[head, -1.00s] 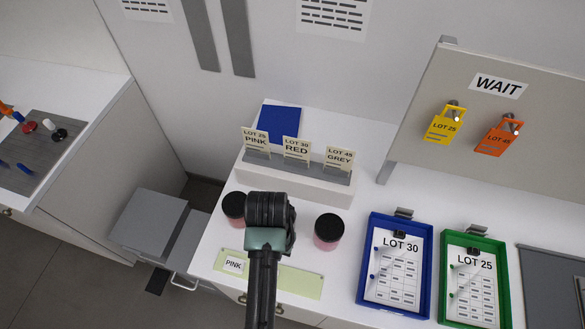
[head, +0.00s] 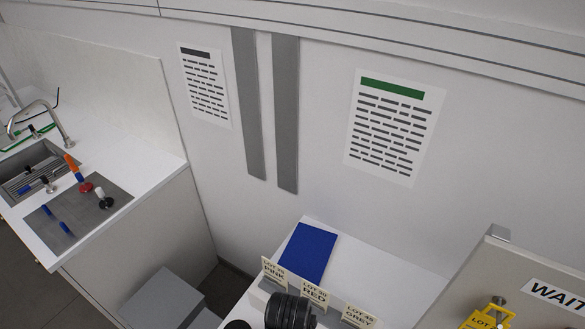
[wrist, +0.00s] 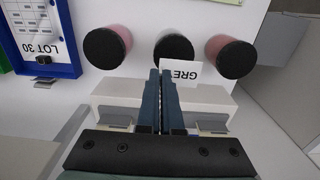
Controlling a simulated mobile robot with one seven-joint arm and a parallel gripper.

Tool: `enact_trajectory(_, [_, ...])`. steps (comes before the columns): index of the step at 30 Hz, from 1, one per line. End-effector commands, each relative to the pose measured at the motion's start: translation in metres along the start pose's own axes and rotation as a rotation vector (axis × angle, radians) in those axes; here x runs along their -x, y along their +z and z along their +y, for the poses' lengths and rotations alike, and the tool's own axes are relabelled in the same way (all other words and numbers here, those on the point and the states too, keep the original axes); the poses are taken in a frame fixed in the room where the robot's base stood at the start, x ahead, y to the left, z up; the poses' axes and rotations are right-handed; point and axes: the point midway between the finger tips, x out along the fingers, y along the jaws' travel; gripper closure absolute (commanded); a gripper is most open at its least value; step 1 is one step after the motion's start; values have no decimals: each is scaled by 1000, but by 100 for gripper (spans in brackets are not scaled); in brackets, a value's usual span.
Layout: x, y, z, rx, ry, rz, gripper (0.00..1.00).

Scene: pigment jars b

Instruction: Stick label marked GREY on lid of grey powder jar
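My gripper (wrist: 160,92) shows in the wrist view with its fingers together on a white label marked GREY (wrist: 182,72), upside down in the picture. The label sticks out to the right of the fingertips. Just beyond it is a pale grey jar with a black lid (wrist: 173,48); the label overlaps its near edge in the picture, and I cannot tell whether they touch. A pinkish jar (wrist: 107,47) stands to the left and a redder jar (wrist: 232,56) to the right, both black-lidded. In the head view the jars are almost wholly out of frame.
The blue LOT 30 tray (wrist: 73,70) is left in the wrist view. A WAIT board (head: 480,270) stands at right.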

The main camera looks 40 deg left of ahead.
Motion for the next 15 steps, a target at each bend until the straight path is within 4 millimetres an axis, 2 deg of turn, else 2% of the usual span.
enact_trajectory(8, [-5, 1, 0, 0, 0, 0, 100])
enact_trajectory(15, [-23, 1, 0, 0, 0, 0, 100])
